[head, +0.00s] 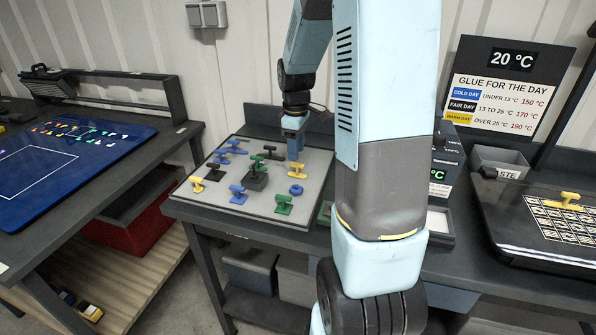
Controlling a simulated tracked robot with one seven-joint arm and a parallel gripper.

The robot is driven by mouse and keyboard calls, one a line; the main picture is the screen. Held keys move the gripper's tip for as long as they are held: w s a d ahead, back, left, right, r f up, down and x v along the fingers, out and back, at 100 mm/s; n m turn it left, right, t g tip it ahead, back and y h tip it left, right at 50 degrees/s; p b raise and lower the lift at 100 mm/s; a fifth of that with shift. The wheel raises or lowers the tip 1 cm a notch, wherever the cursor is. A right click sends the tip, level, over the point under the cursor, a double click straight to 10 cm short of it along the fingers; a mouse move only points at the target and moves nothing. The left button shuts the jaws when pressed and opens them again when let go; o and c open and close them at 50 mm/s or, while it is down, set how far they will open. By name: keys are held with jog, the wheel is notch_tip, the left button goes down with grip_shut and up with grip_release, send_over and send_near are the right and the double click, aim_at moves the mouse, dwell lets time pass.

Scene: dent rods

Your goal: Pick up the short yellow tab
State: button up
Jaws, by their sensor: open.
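Several small coloured tabs stand on a light grey board at the middle left. One yellow tab (296,170) is at the board's right, directly below my gripper (294,153). My gripper points down and is open; whether its fingers are around this tab or just above it is too small to tell. Another yellow tab (197,184) stands at the board's left side. A third yellow tab (563,201) lies on the dark case at the right. I cannot surely tell which yellow tab is the short one.
A blue mat (40,185) lies on the left bench. My arm hides part of the bench's middle.

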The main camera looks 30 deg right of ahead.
aim_at(297, 164)
jog(key=shift+s+f, duration=0.15)
jog(key=shift+f, duration=2.95)
grip_shut()
